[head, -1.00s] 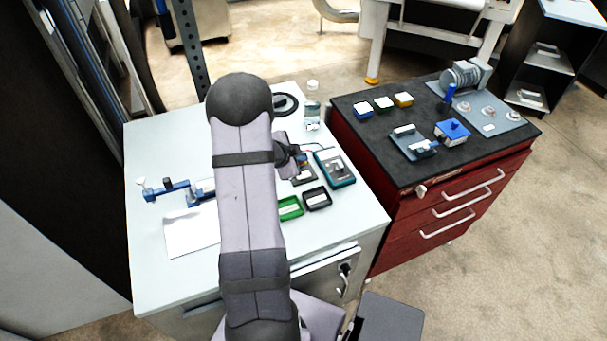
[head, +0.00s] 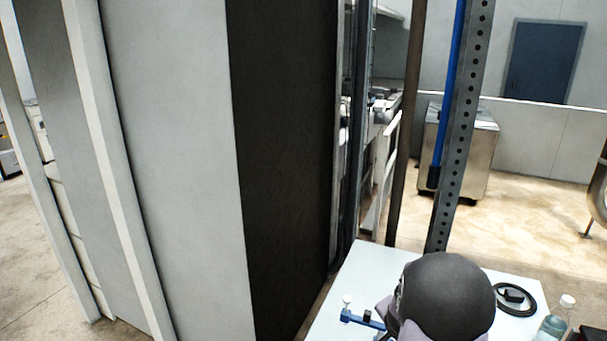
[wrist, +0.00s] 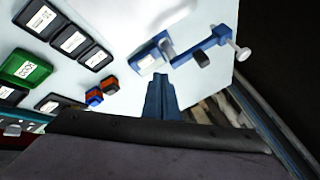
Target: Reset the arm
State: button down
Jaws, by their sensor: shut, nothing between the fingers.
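My gripper (wrist: 160,100) shows in the wrist view as dark blue fingers, shut with nothing between them, above the white table (wrist: 125,25). The dark bar and grey body along the bottom of that view are mine. In the head view the rounded dark joint of my arm stands in front of the table (head: 370,275). My gripper is hidden there.
The wrist view shows a blue clamp device (wrist: 195,48), black labelled trays (wrist: 70,42), a green tray (wrist: 25,67) and small orange-blue pieces (wrist: 102,90). The head view shows a perforated post (head: 465,120), a tall cabinet (head: 180,150), a bottle (head: 555,318) and a black ring (head: 515,298).

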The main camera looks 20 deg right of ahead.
jog(key=a+r+n+y, duration=0.1)
jog(key=a+n+y, duration=0.3)
jog(key=a, duration=0.9)
jog(key=s+a+r+n+g, duration=0.2)
jog(key=s+a+n+g, duration=0.3)
jog(key=s+a+n, duration=0.8)
jog(key=s+a, duration=0.2)
jog(key=a, duration=0.1)
jog(key=shift+s, duration=0.25)
jog(key=shift+f, duration=0.1)
notch_tip(320, 180, down, 19)
jog(key=b, duration=1.9)
jog(key=shift+f, duration=0.2)
